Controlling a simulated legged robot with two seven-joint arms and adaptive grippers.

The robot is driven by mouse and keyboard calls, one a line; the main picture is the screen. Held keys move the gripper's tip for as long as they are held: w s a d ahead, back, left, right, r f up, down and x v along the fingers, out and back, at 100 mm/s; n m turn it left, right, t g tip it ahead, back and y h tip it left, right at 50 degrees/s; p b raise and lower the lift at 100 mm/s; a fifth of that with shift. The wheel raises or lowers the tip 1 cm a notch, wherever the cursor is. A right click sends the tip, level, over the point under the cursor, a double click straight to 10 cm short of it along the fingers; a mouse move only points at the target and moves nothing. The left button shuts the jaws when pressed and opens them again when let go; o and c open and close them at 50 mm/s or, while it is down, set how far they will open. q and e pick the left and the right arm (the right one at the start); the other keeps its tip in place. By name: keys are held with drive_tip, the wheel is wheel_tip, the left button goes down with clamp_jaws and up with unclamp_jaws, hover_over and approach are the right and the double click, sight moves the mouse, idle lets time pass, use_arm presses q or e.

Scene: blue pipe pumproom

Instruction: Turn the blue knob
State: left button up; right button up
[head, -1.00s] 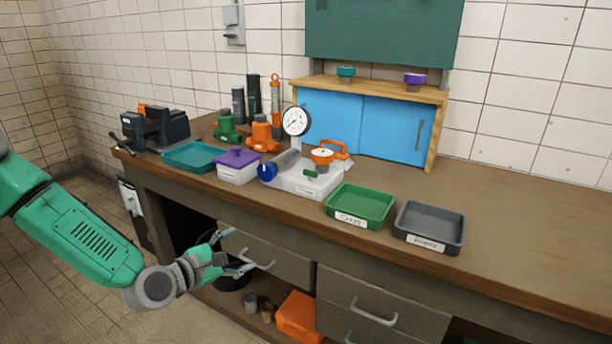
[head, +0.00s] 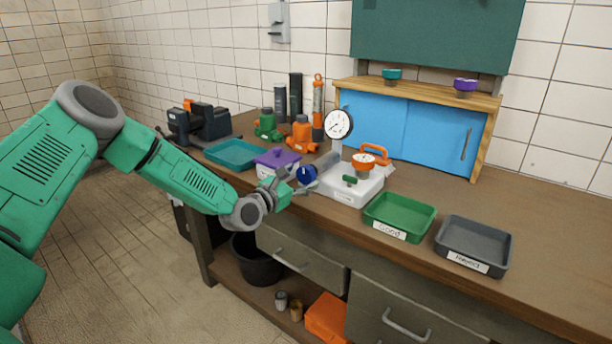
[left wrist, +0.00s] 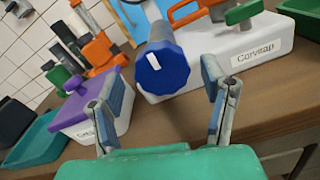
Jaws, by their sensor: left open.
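The blue knob (head: 307,175) sits on the end of a grey cylinder on a white base (head: 353,184) on the workbench. In the left wrist view the knob (left wrist: 162,69) is round and ridged, with a white mark on its left part. My left gripper (head: 298,184) is open and empty, close in front of the knob at the bench's front edge. In the left wrist view its two fingers (left wrist: 160,90) stand to either side below the knob, and none is seen touching it. My right gripper is not in view.
A white box with a purple lid (head: 276,161) stands just left of the knob. A dial gauge (head: 338,124) rises behind it. A green tray (head: 399,214) and a grey tray (head: 473,244) lie to the right. Drawers are below the bench edge.

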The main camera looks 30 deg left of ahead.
use_arm(q)
drive_tip(key=shift+w+d, duration=0.2)
drive_tip(key=shift+w, duration=0.9)
drive_tip(key=c, duration=1.2)
drive_tip(key=shift+m, duration=0.3)
